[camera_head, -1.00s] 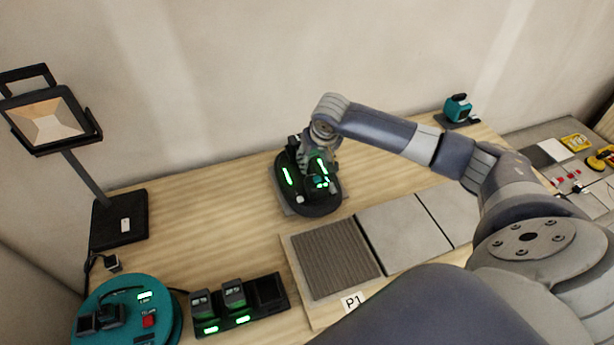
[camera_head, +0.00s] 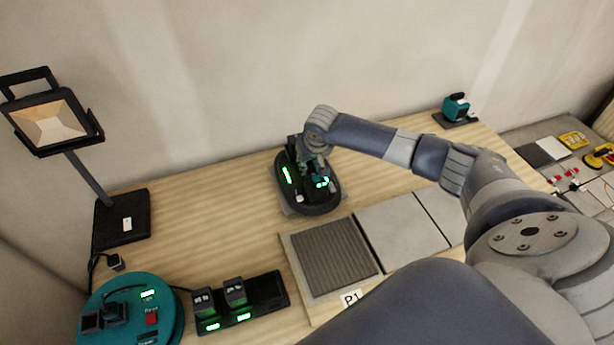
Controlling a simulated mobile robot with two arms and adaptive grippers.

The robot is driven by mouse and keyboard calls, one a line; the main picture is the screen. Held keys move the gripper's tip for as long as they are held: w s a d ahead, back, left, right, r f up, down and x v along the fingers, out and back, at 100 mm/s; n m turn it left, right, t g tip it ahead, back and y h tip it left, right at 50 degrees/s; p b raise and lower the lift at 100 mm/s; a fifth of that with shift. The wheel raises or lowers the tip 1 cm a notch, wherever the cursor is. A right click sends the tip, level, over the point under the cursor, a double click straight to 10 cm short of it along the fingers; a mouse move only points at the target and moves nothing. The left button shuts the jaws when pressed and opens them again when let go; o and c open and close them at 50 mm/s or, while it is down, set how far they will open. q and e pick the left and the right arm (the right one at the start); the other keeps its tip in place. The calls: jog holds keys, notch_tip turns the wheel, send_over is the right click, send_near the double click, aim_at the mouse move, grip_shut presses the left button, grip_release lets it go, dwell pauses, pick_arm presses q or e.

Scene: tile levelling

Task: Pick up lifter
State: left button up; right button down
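The lifter (camera_head: 318,206) is a dark oval device with green lights on its top. It sits on a grey pad (camera_head: 285,197) on the wooden table, near the wall. My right gripper (camera_head: 316,172) points down over the middle of the lifter, at its upper part. The wrist and the dark top of the lifter hide the fingers, so I cannot tell whether they are open or closed around it. The lifter still rests on its pad. My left gripper is not in view.
In front of the lifter lies a board with a ribbed grey bed (camera_head: 334,257) and pale tiles (camera_head: 402,232). A black charger (camera_head: 270,291), a teal cable reel (camera_head: 168,311) and a lamp (camera_head: 122,224) stand left. A teal tool (camera_head: 455,106) stands at the back right.

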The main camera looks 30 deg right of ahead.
jog(key=shift+w+r, duration=0.2)
jog(key=shift+w, duration=0.05)
jog(key=shift+w+d+r+b, duration=0.1)
jog(key=shift+r+b, duration=0.25)
jog(key=shift+r, duration=0.25)
jog(key=shift+b+v, duration=0.4)
jog(key=shift+v, duration=0.75)
jog(key=s+a+r+b, duration=0.1)
jog(key=s+a+b, duration=0.25)
jog(key=s, duration=1.15)
notch_tip(320, 180, up, 8)
jog(key=p, duration=0.9)
jog(key=shift+f, duration=0.2)
jog(key=shift+w, duration=0.1)
